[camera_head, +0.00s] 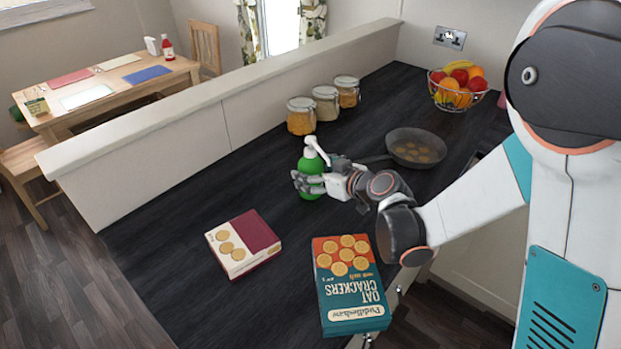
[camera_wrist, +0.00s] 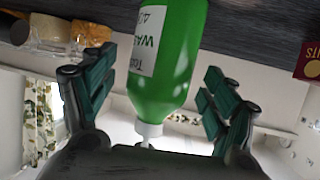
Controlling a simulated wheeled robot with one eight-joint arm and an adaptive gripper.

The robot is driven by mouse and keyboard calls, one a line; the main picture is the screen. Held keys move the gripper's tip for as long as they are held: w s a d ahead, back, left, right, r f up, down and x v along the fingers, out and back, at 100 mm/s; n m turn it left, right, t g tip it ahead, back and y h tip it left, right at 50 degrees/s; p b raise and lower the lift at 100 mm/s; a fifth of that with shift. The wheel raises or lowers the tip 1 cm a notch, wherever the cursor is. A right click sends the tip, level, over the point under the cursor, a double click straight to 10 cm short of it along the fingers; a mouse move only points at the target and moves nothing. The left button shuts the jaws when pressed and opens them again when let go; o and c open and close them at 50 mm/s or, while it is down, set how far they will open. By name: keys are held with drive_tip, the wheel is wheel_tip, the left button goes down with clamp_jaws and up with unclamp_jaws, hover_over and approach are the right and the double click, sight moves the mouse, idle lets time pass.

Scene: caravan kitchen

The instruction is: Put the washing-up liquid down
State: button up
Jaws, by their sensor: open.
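The washing-up liquid is a green bottle (camera_head: 311,164) with a white pump top. It stands upright on the dark worktop (camera_head: 200,290), in front of the glass jars. My gripper (camera_head: 304,184) is at the bottle's right and front side, low on its body. In the wrist view, which is upside down, the green bottle (camera_wrist: 168,60) with part of its white label sits between the two spread fingers. The gripper (camera_wrist: 157,92) is open, with gaps showing on both sides of the bottle. The bottle's base is cut off in the wrist view.
Three glass jars (camera_head: 325,103) stand behind the bottle, by the low wall. A frying pan (camera_head: 416,148) and a fruit bowl (camera_head: 458,90) are to the right. A maroon-and-cream box (camera_head: 242,243) and an oat crackers box (camera_head: 350,285) lie nearer. Worktop left of the bottle is clear.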

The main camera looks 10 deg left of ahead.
drive_tip(key=c, duration=1.6)
drive_tip(key=shift+r, duration=0.15)
